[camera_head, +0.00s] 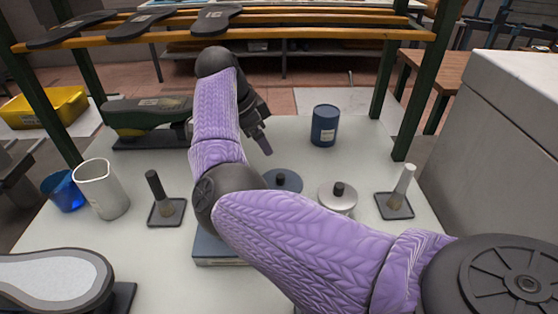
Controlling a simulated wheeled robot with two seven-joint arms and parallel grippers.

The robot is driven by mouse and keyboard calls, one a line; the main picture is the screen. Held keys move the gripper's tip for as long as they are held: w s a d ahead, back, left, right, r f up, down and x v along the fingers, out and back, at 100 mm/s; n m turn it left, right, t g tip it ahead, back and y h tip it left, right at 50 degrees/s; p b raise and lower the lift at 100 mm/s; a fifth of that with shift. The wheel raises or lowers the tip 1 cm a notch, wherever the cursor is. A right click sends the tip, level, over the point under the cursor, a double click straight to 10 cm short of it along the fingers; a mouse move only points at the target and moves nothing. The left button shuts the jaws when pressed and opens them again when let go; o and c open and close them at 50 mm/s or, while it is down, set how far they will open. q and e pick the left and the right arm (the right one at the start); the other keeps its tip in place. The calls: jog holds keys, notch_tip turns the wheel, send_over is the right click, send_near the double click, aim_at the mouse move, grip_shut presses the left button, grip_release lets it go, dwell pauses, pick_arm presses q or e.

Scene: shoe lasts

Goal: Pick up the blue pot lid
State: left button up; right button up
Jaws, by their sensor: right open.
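The blue pot lid (291,183), a flat blue-grey disc with a dark knob, lies on the pale table near the middle. My arm hides part of its left and lower side. My right gripper (263,143) is open, above and slightly left of the lid, with its fingers pointing down. It looks apart from the lid, and nothing shows between its fingers. My left gripper is not in view.
A silver lid (337,198) with a dark knob lies right of the blue one. A blue can (325,126) stands behind. A white beaker (101,188) and blue cup (62,190) stand left. A shoe rack (300,35) spans the back.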

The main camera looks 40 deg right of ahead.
aim_at(281, 175)
jog(key=b+x, duration=0.5)
jog(key=x, duration=0.7)
jog(key=shift+a+f, duration=0.1)
jog(key=shift+f, duration=0.25)
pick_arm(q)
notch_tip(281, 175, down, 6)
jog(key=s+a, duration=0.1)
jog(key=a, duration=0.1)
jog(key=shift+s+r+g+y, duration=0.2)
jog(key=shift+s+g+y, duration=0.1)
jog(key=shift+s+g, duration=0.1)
pick_arm(e)
jog(key=shift+r, duration=0.1)
jog(key=c, duration=0.9)
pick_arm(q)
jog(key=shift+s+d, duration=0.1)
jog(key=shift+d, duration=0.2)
pick_arm(e)
grip_shut()
